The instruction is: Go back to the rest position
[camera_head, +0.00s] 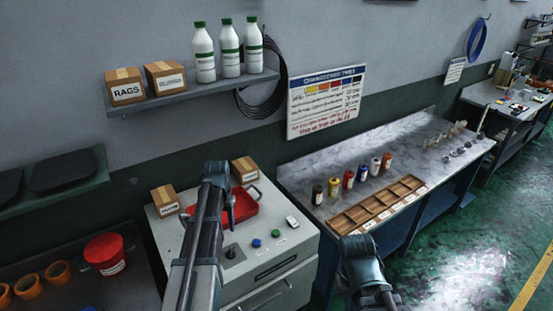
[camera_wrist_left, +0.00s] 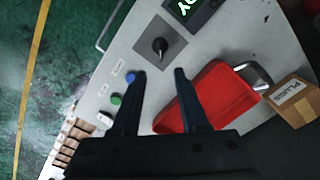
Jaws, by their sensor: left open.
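My left gripper (camera_wrist_left: 158,95) is open and empty in the left wrist view, its two dark fingers apart above the grey machine top. In the head view my left arm reaches up over that grey cabinet (camera_head: 301,254), and its gripper end is near the red tray (camera_head: 245,203). The red tray also shows in the left wrist view (camera_wrist_left: 228,92), beside the right finger. My right arm (camera_head: 362,265) shows at the bottom of the head view, in front of the workbench; its fingers cannot be made out.
A wooden compartment tray (camera_head: 372,208) and several small bottles (camera_head: 348,179) stand on the workbench (camera_head: 310,165). Small boxes (camera_head: 165,199) flank the red tray. A wall shelf (camera_head: 190,95) holds boxes and white bottles. A red bucket (camera_head: 105,252) stands at left. Green floor (camera_head: 470,235) is open at right.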

